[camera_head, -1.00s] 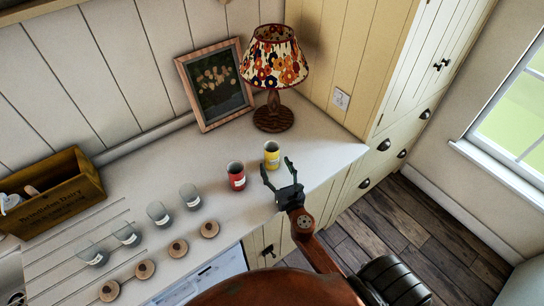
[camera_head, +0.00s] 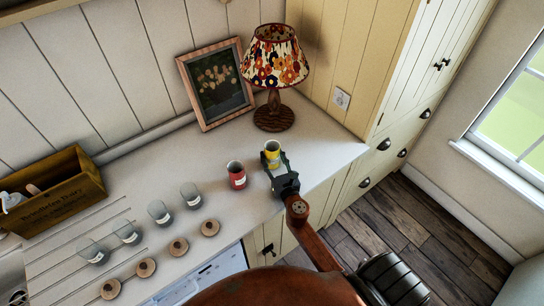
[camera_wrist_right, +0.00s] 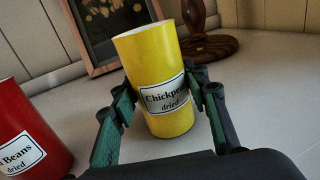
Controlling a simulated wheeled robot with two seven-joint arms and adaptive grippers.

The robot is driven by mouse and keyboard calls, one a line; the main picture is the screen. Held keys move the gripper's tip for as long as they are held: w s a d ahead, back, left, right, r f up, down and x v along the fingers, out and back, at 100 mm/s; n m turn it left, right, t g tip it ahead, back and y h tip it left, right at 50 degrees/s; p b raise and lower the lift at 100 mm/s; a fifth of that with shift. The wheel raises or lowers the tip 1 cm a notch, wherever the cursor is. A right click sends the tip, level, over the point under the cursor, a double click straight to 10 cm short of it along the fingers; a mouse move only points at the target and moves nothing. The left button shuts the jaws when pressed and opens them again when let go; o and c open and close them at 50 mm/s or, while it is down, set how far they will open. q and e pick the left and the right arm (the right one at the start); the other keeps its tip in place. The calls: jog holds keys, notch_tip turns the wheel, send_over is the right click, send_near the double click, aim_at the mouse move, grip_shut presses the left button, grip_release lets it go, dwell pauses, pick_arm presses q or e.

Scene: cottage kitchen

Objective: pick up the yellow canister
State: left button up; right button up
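The yellow canister (camera_head: 272,149) stands on the white counter, right of the red canister. In the right wrist view the yellow canister (camera_wrist_right: 152,65) shows a white label reading "Chickpeas dried". My right gripper (camera_head: 274,159) has its fingers around the yellow canister, one on each side. In the wrist view both fingers of the right gripper (camera_wrist_right: 163,95) lie against its sides at label height. The canister's base seems to rest on the counter. My left gripper is not in view.
The red canister (camera_head: 237,178) stands close on the left; its label shows in the wrist view (camera_wrist_right: 25,130). A lamp (camera_head: 274,75) and a framed picture (camera_head: 217,85) stand behind. Several glass jars, wooden lids and a wooden crate (camera_head: 55,195) are further left. Counter to the right is clear.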

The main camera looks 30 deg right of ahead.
jog(key=c, duration=0.7)
jog(key=shift+r, duration=0.1)
